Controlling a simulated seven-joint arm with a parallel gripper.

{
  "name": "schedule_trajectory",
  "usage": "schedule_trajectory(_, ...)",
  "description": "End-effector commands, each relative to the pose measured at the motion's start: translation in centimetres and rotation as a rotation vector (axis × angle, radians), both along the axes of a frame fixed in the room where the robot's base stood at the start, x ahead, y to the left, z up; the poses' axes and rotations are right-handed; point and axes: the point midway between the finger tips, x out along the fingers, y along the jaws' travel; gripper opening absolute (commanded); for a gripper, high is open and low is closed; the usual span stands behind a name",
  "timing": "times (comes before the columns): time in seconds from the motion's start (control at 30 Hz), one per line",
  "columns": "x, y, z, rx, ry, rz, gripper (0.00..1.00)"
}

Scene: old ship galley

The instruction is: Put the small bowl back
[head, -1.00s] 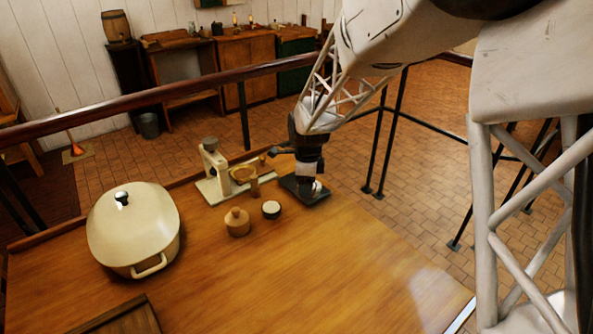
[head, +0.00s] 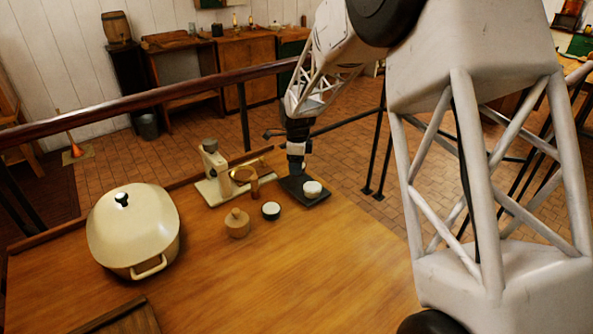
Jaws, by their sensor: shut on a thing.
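A small white round vessel (head: 312,187), which looks like the small bowl, shows on the black tray (head: 316,200) at the back right of the wooden table. My gripper (head: 296,173) points down over the back left part of this tray, just behind and left of the white vessel. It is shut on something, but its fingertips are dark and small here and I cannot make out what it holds. I cannot tell whether the fingers touch the white vessel or the tray.
A pale stand (head: 212,172) with a brass-coloured ring (head: 243,174) is left of my gripper. A large cream pot (head: 134,228) is at left. The table's front right (head: 330,270) is clear.

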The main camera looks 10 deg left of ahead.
Motion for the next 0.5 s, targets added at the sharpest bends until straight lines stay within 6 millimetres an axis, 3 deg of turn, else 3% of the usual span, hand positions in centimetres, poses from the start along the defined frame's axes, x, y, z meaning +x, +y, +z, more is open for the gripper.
schedule_trajectory(0.5,0.97,0.36,-0.15,0.000,0.000,0.000,0.37)
